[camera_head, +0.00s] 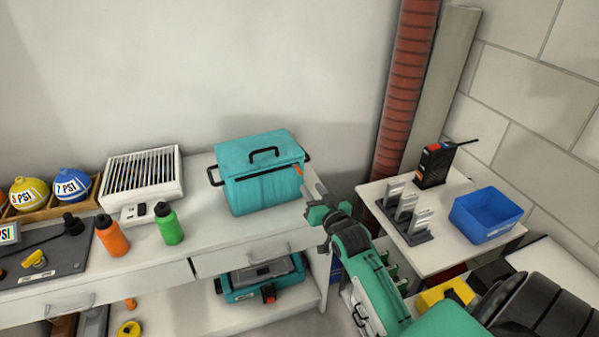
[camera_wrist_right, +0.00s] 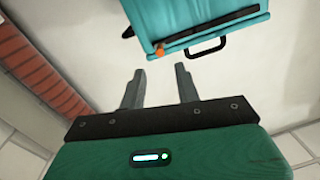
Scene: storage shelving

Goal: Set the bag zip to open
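The teal bag (camera_head: 258,190) stands on the white counter, with black side handles and a black top handle. Its orange zip pull (camera_head: 299,170) is at the bag's right end. In the right wrist view the bag (camera_wrist_right: 190,18) is at the top, and the orange pull (camera_wrist_right: 159,51) sits at one end of a dark strip. I cannot tell whether the zip is open. My right gripper (camera_head: 314,190) is just right of the bag. Its fingers (camera_wrist_right: 158,72) are apart and empty, pointing toward the pull without visibly touching it. My left gripper is not in view.
A white slatted box (camera_head: 145,182), a green bottle (camera_head: 169,224) and an orange bottle (camera_head: 111,236) stand left of the bag. A red pipe (camera_head: 404,90) rises behind. The right table holds a blue bin (camera_head: 486,214) and a black radio (camera_head: 434,165).

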